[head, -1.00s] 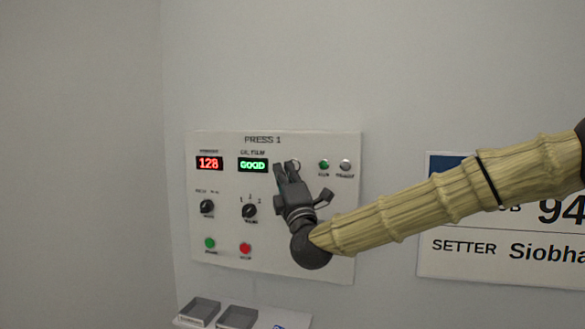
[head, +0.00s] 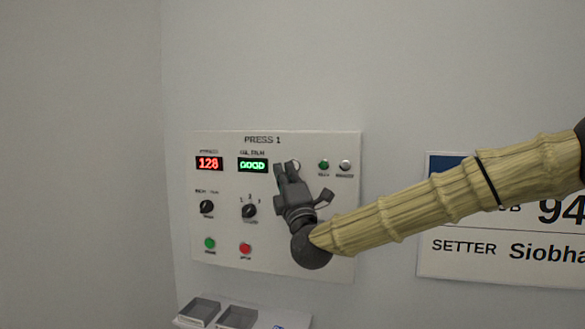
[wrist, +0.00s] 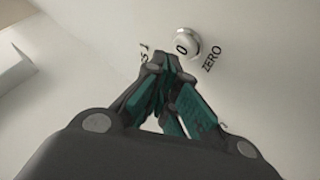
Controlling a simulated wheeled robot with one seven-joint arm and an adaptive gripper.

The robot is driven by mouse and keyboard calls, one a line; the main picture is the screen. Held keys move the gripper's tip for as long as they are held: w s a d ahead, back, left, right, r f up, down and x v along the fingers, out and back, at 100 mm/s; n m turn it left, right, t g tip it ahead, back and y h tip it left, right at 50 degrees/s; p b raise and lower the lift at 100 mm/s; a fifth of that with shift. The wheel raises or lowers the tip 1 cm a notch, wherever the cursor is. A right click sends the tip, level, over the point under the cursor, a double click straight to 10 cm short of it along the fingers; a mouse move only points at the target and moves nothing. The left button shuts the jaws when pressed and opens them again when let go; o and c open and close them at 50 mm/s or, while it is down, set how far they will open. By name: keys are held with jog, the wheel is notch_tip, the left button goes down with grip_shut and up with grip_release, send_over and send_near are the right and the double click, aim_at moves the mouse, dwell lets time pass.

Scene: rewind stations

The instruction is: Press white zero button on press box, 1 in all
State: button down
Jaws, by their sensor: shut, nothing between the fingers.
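The white press box (head: 222,231), headed PRESS 1, is on the wall. In the head view the zero button (head: 295,164) is partly hidden behind my gripper (head: 284,166). My gripper is shut and empty, its tips close to the panel and just beside the button. In the wrist view the fingertips (wrist: 166,68) are together; I cannot tell whether they touch the panel.
The box also carries a green lamp (head: 323,165), a grey one (head: 345,166), two black knobs, a green button (head: 210,243) and a red button (head: 245,248). Grey trays (head: 237,317) stand below. A sign (head: 470,258) hangs at right, behind my arm.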

jog(key=shift+w+d+b, duration=0.25)
jog(key=shift+w+b, duration=0.25)
jog(key=shift+w, duration=0.25)
dwell(1.6)
jog(key=shift+s, duration=0.1)
jog(key=shift+s+a+b, duration=0.25)
jog(key=shift+s+b, duration=0.2)
jog(key=shift+s, duration=0.25)
jog(key=s, duration=0.1)
jog(key=s+a+b, duration=0.1)
jog(key=s, duration=0.1)
jog(key=s+b, duration=0.1)
jog(key=shift+s+a, duration=0.25)
jog(key=shift+s, duration=0.15)
jog(key=shift+w, duration=0.1)
dwell(0.5)
